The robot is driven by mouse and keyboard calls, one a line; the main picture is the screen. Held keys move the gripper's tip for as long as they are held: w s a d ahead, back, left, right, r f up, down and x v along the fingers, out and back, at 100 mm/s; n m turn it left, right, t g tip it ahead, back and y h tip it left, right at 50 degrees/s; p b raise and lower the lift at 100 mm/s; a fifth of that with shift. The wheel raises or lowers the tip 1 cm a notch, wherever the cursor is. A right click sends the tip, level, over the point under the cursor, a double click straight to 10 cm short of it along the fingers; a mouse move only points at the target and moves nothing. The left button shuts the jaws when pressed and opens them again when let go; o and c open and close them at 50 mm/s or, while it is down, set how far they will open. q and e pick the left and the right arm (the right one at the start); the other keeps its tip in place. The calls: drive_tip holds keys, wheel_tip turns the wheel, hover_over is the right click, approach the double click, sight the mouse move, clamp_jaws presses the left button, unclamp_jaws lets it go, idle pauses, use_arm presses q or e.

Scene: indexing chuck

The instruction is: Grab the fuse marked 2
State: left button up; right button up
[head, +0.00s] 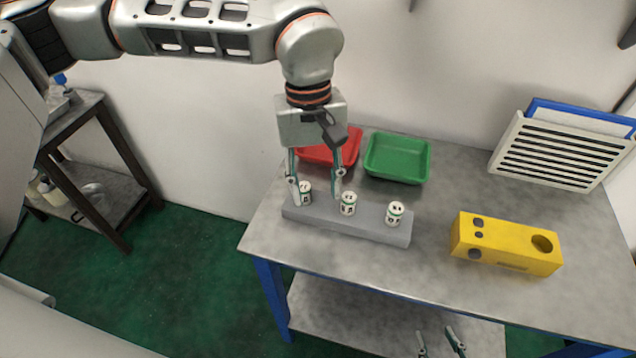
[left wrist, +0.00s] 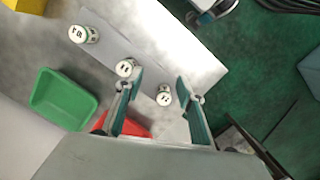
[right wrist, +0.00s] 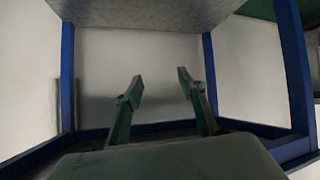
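Three white fuses with dark markings stand upright in a grey block (head: 362,230): a left one (head: 305,190), a middle one (head: 348,204) and a right one (head: 394,214). The markings are too small to read with certainty. My left gripper (head: 316,193) is open and points down at the block. The left fuse lies between its fingers, also in the left wrist view (left wrist: 163,98). The middle fuse (left wrist: 125,67) is just outside one finger; I cannot tell whether they touch. My right gripper (head: 437,334) is open and empty, low in front of the table.
A red tray (head: 318,154) and a green tray (head: 398,158) are behind the block. A yellow box (head: 507,244) with round holes stands right of it. A white slatted rack (head: 545,152) is at the back right. The table's lower shelf (head: 335,310) is near my right gripper.

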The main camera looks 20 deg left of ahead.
sight(304, 185)
use_arm(q)
drive_tip(key=shift+t+y, duration=0.5)
drive_tip(key=shift+t, duration=0.1)
drive_tip(key=w+a+r, duration=0.1)
drive_tip(key=w, duration=0.1)
drive_tip(key=w+a+r, duration=0.1)
drive_tip(key=a+r, duration=0.1)
drive_tip(key=shift+w, duration=0.35)
drive_tip(key=shift+w+a+f, duration=0.15)
drive_tip(key=shift+a+f, duration=0.05)
drive_tip(key=shift+a, duration=0.05)
drive_tip(key=f, duration=0.3)
drive_tip(key=s+f, duration=0.1)
drive_tip(key=f, duration=0.2)
drive_tip(key=shift+s+d+f, duration=0.1)
drive_tip(key=shift+f, duration=0.55)
drive_tip(key=shift+c, duration=0.4)
clamp_jaws()
